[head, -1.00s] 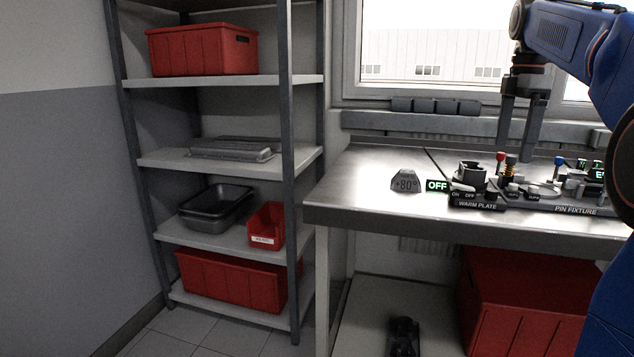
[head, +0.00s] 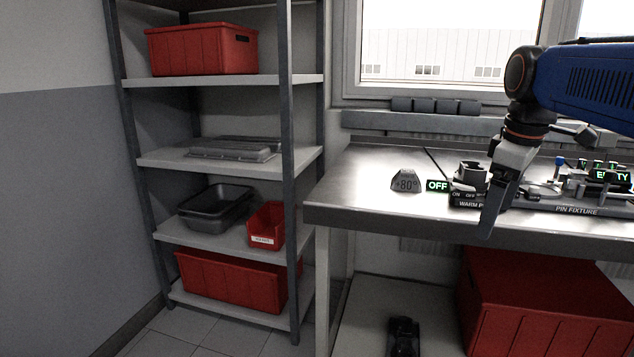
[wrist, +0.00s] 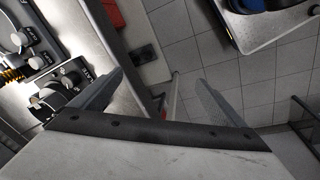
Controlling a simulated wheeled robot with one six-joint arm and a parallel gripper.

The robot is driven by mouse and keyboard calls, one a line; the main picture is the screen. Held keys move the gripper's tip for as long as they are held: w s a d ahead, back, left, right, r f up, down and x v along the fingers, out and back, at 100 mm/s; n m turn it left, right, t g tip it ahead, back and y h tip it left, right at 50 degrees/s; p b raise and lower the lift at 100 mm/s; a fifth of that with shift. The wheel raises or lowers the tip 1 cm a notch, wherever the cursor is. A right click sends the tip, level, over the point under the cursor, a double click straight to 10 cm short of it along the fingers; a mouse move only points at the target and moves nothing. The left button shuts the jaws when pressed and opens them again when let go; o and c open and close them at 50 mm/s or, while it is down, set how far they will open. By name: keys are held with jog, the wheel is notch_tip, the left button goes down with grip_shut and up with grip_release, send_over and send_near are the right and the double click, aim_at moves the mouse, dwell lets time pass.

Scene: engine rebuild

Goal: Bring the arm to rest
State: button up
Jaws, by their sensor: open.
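My blue arm reaches in from the right of the head view. My gripper (head: 490,225) points down in front of the bench's front edge, over part of the warm plate from this viewpoint. In the wrist view my gripper (wrist: 158,88) shows two grey fingers spread apart with nothing between them. The bench edge and the floor lie below them. The steel bench (head: 365,205) carries the warm plate (head: 468,197) and the pin fixture (head: 575,210). The plate's sign reads OFF and the fixture's display (head: 609,176) reads EMPTY.
A shelf rack (head: 160,158) with red bins and grey pans stands at the left. A large red crate (head: 520,310) sits under the bench. A dark +80° block (head: 405,181) stands on the bench. Tiled floor (wrist: 205,60) lies open below the fingers.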

jog(key=s+a+f+m+t, duration=0.1)
jog(key=s+a+f+m, duration=0.2)
jog(key=s+f, duration=0.5)
jog(key=s+a+f+m+t, duration=0.1)
jog(key=s+a+f+m, duration=0.2)
jog(key=s+f, duration=0.6)
notch_tip(320, 180, down, 5)
jog(key=m, duration=0.2)
jog(key=shift+f+m+t, duration=0.15)
jog(key=shift+m+t, duration=0.15)
